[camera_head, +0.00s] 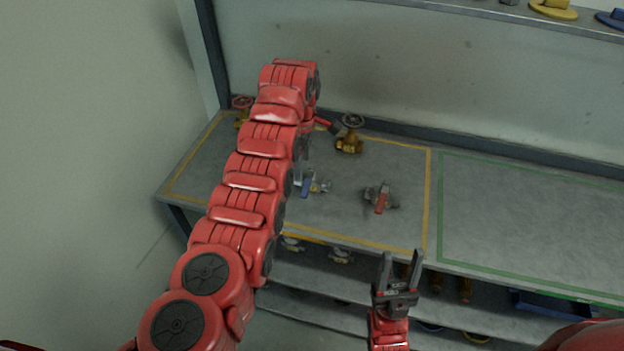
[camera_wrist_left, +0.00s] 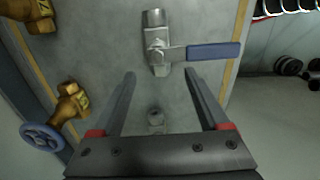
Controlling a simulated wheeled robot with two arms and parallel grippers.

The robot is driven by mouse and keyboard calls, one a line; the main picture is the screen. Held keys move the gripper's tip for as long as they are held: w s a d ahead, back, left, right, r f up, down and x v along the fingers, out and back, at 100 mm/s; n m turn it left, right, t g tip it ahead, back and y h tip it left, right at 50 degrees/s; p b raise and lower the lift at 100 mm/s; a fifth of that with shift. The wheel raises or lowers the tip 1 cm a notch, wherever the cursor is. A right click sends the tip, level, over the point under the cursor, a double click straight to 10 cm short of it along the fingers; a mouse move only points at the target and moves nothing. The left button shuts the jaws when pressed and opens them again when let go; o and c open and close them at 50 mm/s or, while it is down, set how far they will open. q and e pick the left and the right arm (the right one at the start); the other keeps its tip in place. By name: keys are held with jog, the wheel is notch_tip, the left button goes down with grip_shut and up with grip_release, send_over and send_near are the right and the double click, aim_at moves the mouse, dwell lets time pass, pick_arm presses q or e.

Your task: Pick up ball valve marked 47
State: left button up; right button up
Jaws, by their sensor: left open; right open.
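In the left wrist view, a grey metal ball valve (camera_wrist_left: 157,48) with a long blue lever lies on the grey table, just beyond the fingertips of my open, empty left gripper (camera_wrist_left: 160,74). A blue-handled ball valve (camera_head: 307,186) shows in the head view beside my left arm. A red-handled ball valve (camera_head: 381,199) lies to its right. I cannot read the number 47 on any valve. My right gripper (camera_head: 400,272) is open and empty, in front of the table's near edge.
Brass gate valves stand at the back, one (camera_head: 350,141) right of my left arm and one (camera_head: 242,112) left of it. A small grey fitting (camera_wrist_left: 155,118) appears between my left fingers. The green-outlined table area (camera_head: 530,215) is clear. Several valves occupy the shelf below.

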aim_at(304, 177)
pick_arm(q)
jog(key=f+p, duration=0.2)
jog(key=f, duration=0.1)
jog(key=shift+s+d, duration=0.1)
jog(key=shift+d, duration=0.1)
jog(key=shift+f, duration=1.15)
grip_shut()
jog(key=shift+r, duration=0.1)
